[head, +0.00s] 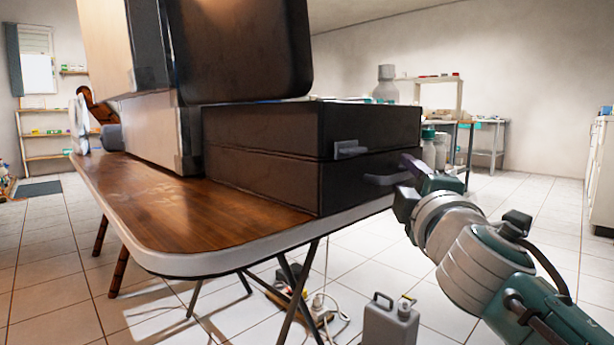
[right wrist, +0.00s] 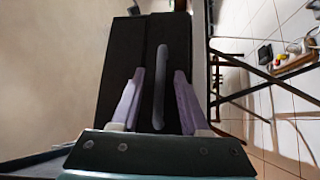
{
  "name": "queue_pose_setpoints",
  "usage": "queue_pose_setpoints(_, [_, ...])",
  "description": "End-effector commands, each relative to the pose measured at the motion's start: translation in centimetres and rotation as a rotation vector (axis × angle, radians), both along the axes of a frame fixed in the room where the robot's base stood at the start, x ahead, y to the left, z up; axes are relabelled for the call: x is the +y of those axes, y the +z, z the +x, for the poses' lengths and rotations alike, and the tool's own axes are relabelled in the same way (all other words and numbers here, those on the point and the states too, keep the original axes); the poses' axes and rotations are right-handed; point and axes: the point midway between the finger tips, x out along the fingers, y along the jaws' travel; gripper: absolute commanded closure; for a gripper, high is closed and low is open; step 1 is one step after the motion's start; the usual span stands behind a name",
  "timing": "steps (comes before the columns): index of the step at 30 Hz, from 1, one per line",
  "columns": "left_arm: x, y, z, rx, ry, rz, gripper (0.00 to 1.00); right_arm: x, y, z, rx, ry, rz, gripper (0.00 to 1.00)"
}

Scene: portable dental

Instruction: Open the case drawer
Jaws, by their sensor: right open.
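The black case (head: 265,150) lies flat on the wooden table and has two stacked layers. A grey latch or handle (head: 350,149) is on its front near the seam. A second bar-shaped handle (head: 385,180) juts from the lower layer, which looks like the drawer and appears closed. My right gripper (head: 410,180) is at this lower handle. In the right wrist view the handle (right wrist: 160,90) runs between the two purple fingers, with a gap on each side. The right gripper is open. My left gripper is not in view.
The table (head: 160,215) has a rounded pale edge beneath the case. A large open case (head: 240,50) stands behind on the left. A grey canister (head: 390,322) and cables are on the floor below. Tiled floor to the right is partly free.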

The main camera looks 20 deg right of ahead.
Motion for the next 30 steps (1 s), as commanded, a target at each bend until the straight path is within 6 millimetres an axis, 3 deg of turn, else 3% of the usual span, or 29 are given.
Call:
queue_pose_setpoints(5, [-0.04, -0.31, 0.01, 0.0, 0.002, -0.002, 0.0, -0.53, 0.13, 1.17, 0.0, 0.0, 0.001, 0.55])
queue_pose_setpoints(13, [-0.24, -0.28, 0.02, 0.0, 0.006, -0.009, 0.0, -0.58, 0.16, 1.28, 0.001, -0.001, 0.001, 0.55])
queue_pose_setpoints(25, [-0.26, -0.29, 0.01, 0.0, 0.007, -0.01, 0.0, -0.56, 0.15, 1.26, 0.001, -0.001, 0.001, 0.99])
queue_pose_setpoints(30, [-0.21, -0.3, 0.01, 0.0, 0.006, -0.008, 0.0, -0.55, 0.15, 1.27, 0.001, 0.0, 0.001, 1.0])
